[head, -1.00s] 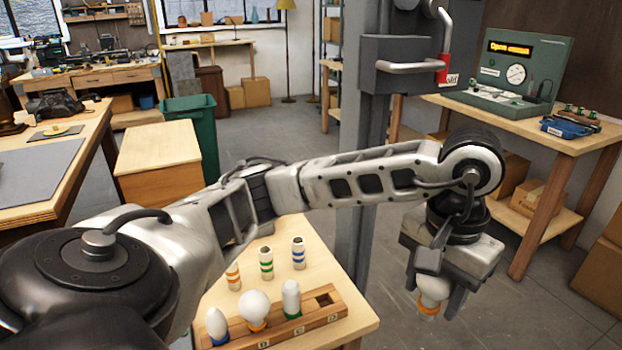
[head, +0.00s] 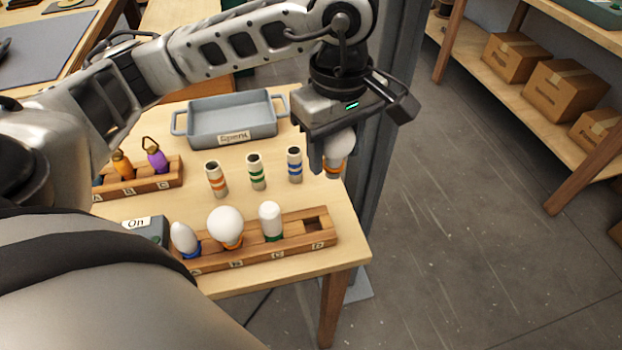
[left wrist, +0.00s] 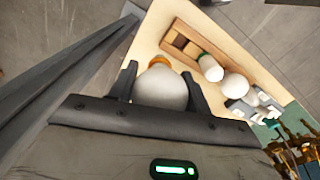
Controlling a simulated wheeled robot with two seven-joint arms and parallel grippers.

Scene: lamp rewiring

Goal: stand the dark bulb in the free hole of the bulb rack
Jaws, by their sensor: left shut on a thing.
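My left gripper (head: 332,160) is shut on a white, unlit bulb (head: 341,146) with an orange collar, held collar down near the table's right edge. In the left wrist view the bulb (left wrist: 161,90) sits between the two fingers, its orange collar pointing away from the camera. The wooden bulb rack (head: 290,241) stands at the table's front. Its free square hole (head: 316,224), at the right end by label D, is in front of and slightly left of the held bulb. It also shows in the left wrist view (left wrist: 178,40). My right gripper is not in view.
Three white bulbs (head: 225,226) fill the rack's other holes. Three banded tubes (head: 255,171) stand behind the rack, left of my gripper. A grey tray (head: 232,136) labelled Spent is behind them. A second rack (head: 147,180) is at left. Right of the table is open floor.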

